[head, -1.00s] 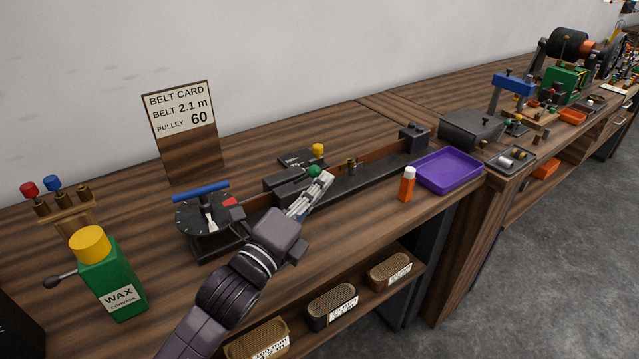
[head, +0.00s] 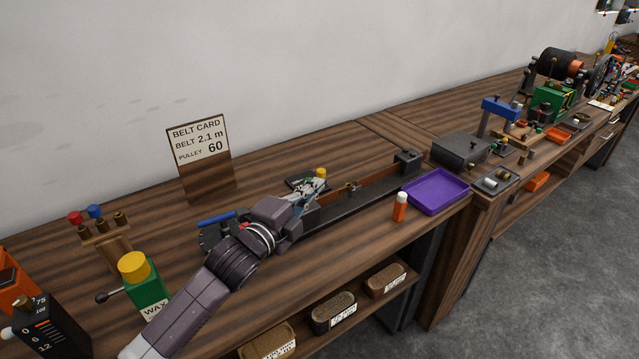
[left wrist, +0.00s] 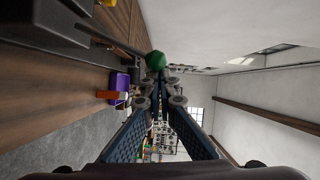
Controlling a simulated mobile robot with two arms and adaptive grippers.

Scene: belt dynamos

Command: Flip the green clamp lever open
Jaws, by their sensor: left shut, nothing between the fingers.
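The green clamp lever shows in the left wrist view as a green ball knob (left wrist: 155,60) on a thin dark rod. The rod rises at a slant out of a dark block (left wrist: 45,25) on the bench. My left gripper (left wrist: 161,85) is shut and empty, its fingertips close to the knob; I cannot tell if they touch it. In the head view the left gripper (head: 312,186) is over the long dark rail (head: 365,188), and the green knob is hidden there. The right gripper is not in view.
A yellow knob (head: 320,173) is just beyond my fingers. An orange tube with a white cap (head: 399,208) and a purple tray (head: 437,191) stand to the right. The dial with a blue bar (head: 216,219) is partly behind my arm. A belt card (head: 202,150) stands behind.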

